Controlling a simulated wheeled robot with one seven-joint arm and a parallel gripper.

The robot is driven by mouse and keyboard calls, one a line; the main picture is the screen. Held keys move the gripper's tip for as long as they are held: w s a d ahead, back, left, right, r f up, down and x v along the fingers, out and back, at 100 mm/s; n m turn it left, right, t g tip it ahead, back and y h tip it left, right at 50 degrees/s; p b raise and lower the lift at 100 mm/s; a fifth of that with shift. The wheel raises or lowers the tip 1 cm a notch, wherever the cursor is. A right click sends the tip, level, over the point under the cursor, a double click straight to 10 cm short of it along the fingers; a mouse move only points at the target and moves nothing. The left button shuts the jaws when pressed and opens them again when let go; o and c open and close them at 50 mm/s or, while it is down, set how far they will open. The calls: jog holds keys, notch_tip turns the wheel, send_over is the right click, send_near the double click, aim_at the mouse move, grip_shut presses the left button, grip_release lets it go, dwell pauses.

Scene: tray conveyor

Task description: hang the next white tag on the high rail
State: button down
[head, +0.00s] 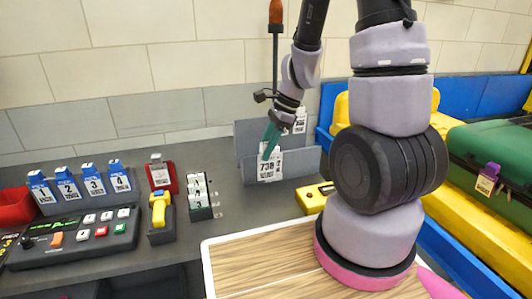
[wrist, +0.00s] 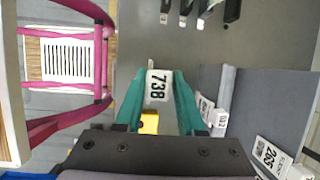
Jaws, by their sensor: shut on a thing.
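My gripper (head: 269,150) is shut on a white tag numbered 738 (head: 266,171). In the wrist view the tag (wrist: 157,86) sits between the teal fingers of my gripper (wrist: 158,72). The grey tag stand has a tall back panel (head: 248,132) and a lower front panel (head: 305,163). In the head view the held tag is in front of the stand; whether it touches cannot be told. Another white tag (head: 300,122) hangs at the tall panel, partly behind my gripper. In the wrist view, white tags (wrist: 268,156) show at the stand, right of my fingers.
A black rack with white number tags (head: 200,198) and a red and yellow device (head: 160,190) stand left of the stand. Blue numbered tags (head: 93,180) and a button panel (head: 75,236) are farther left. A yellow box (head: 312,199) stands near my arm. A green suitcase (head: 500,160) lies at right.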

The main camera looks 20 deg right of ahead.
jog(key=shift+r, duration=2.15)
jog(key=shift+w, duration=0.1)
